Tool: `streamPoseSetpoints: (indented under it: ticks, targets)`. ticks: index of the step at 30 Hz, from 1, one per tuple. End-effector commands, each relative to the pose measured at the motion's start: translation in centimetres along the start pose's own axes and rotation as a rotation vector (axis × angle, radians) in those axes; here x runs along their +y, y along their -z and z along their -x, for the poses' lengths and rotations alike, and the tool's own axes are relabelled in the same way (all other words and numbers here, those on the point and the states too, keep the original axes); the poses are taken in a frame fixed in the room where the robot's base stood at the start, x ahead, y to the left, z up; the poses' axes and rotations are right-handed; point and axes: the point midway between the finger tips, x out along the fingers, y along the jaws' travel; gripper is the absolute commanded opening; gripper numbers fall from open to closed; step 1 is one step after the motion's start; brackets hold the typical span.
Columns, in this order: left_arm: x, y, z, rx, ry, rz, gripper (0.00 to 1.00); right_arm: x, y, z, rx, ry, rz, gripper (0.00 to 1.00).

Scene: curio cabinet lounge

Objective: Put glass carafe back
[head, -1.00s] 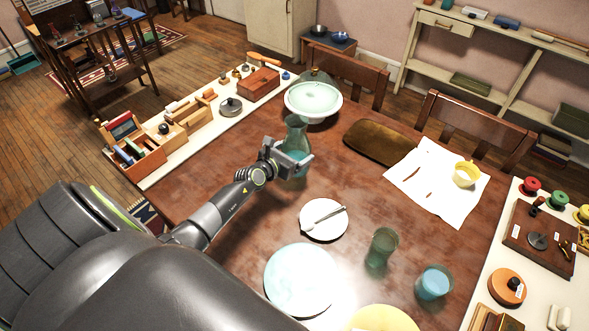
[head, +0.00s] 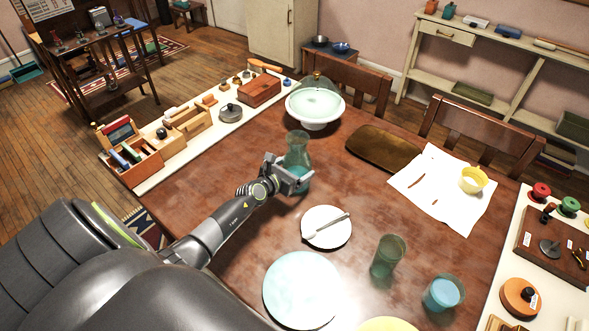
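The glass carafe (head: 297,149) is greenish and clear, with blue-green liquid low in it. It is upright over the middle-left of the dark wooden table (head: 225,195), in front of the domed cake stand. My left gripper (head: 290,180) is around the carafe's lower body, its fingers on either side, and looks shut on it. The gripper hides part of the carafe's base, so I cannot tell whether it touches the table. My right gripper is not in view.
A white plate with a spoon (head: 326,227), a pale blue plate (head: 301,289), a green glass (head: 388,256) and a blue-filled glass (head: 443,293) stand nearer. The cake stand (head: 315,106) and brown tray (head: 383,149) are behind. The table left of my gripper is clear.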

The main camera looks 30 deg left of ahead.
Motion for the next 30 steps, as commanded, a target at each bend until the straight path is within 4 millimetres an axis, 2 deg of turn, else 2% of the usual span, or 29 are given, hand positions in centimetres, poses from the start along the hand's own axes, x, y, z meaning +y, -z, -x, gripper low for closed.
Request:
streamPoseSetpoints:
  ticks: [2, 3, 6, 17, 20, 30]
  targets:
    - [0.0, 0.1, -0.1, -0.004, 0.0, -0.001, 0.18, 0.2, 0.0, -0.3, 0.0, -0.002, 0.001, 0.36]
    - [0.0, 0.4, -0.1, 0.0, 0.0, 0.0, 0.85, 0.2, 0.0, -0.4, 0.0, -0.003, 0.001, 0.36]
    - [0.0, 0.3, -0.1, 0.001, 0.0, 0.0, 0.98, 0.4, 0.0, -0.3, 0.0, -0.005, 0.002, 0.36]
    - [0.0, -0.3, 0.1, 0.0, 0.0, 0.0, 1.0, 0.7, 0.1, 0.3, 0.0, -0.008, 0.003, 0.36]
    - [0.0, -0.2, 1.5, 0.003, 0.0, -0.001, 1.0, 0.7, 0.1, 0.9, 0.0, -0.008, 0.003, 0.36]
    - [0.0, -0.2, 8.4, 0.003, 0.0, -0.002, 1.0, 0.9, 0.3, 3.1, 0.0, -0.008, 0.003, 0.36]
